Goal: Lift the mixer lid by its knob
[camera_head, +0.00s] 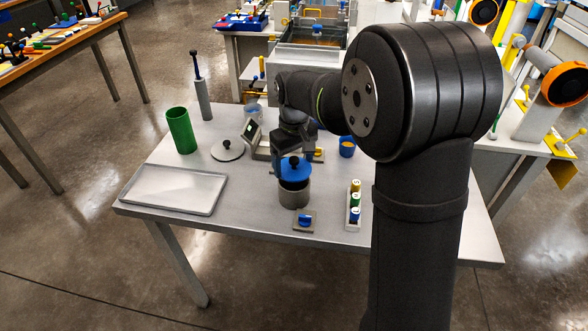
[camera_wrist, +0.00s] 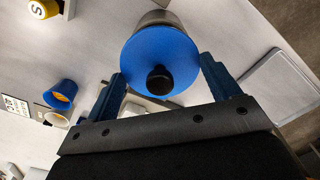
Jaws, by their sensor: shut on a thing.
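The mixer lid is a round blue disc (camera_head: 294,172) with a black knob on top. It is over the grey mixer pot (camera_head: 294,194), and a dark band shows between lid and pot in the head view. In the wrist view the lid (camera_wrist: 165,50) faces me, its black knob (camera_wrist: 160,80) near the middle and part of the pot (camera_wrist: 162,18) behind it. My gripper (camera_wrist: 162,68) has one blue finger on each side of the lid and is shut on it. The exact contact is hard to see, and the arm partly hides the gripper in the head view.
Left of the pot are a grey disc with a dark knob (camera_head: 228,150), a green cylinder (camera_head: 181,130) and an empty tray (camera_head: 140,199). In front is a small blue-knobbed block (camera_head: 304,220). To the right are a vial rack (camera_head: 353,222) and a blue cup (camera_head: 347,151).

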